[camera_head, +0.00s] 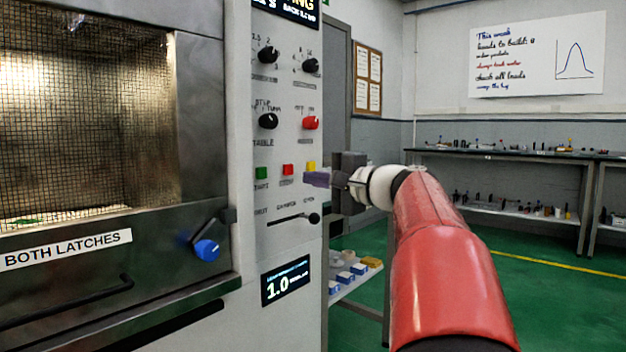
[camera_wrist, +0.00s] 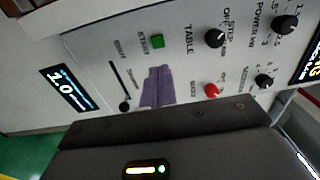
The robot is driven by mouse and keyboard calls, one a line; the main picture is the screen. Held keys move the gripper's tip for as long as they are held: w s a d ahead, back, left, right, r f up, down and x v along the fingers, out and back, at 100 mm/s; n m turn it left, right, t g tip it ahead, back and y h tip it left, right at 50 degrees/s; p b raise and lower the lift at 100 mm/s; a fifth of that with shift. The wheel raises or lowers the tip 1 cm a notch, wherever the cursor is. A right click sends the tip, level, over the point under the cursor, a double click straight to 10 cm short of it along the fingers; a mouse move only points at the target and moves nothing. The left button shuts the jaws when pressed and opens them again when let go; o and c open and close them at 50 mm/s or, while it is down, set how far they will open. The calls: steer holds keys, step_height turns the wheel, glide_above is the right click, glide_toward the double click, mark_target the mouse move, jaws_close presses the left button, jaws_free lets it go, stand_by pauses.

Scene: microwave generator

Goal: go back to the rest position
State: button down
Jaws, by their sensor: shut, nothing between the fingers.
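My gripper (camera_head: 317,179) is at the end of my red and white arm, close to the front of the microwave generator's control panel (camera_head: 275,145). Its purple fingers are shut with nothing between them. In the wrist view the shut fingers (camera_wrist: 158,87) appear in front of the panel, between the green button (camera_wrist: 157,41) and the red knob (camera_wrist: 212,90). They hide part of the panel, including some buttons. Whether the fingertips touch the panel I cannot tell.
The chamber door (camera_head: 100,265) with its mesh window and blue-knobbed latch (camera_head: 207,250) is at the left. A slider lever (camera_head: 313,218) and a display reading 1.0 (camera_head: 285,281) sit below the buttons. Benches (camera_head: 520,154) stand at the back right. Green floor (camera_head: 560,310) is open at the right.

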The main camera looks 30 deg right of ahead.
stand_by(0.5)
steer(key=s+a+f+n+g+h+p, duration=0.1)
steer(key=s+a+f+n+g, duration=0.25)
steer(key=a+f, duration=0.45)
steer(key=s+a+f+n+g+p, duration=0.1)
steer(key=s+a+f+n+g, duration=0.1)
steer(key=s+a+f+g, duration=0.5)
steer(key=s+a+f+n+h+p, duration=0.1)
steer(key=s+f+n, duration=0.3)
steer(key=s+f, duration=0.4)
steer(key=s+a+f+n+h+p, duration=0.1)
steer(key=s+a+f+n+h, duration=0.2)
steer(key=s+f, duration=0.5)
steer(key=shift+a+n+g+h, duration=0.35)
steer(key=shift+n+g+h, duration=0.1)
steer(key=shift+n+h, duration=0.25)
stand_by(3.7)
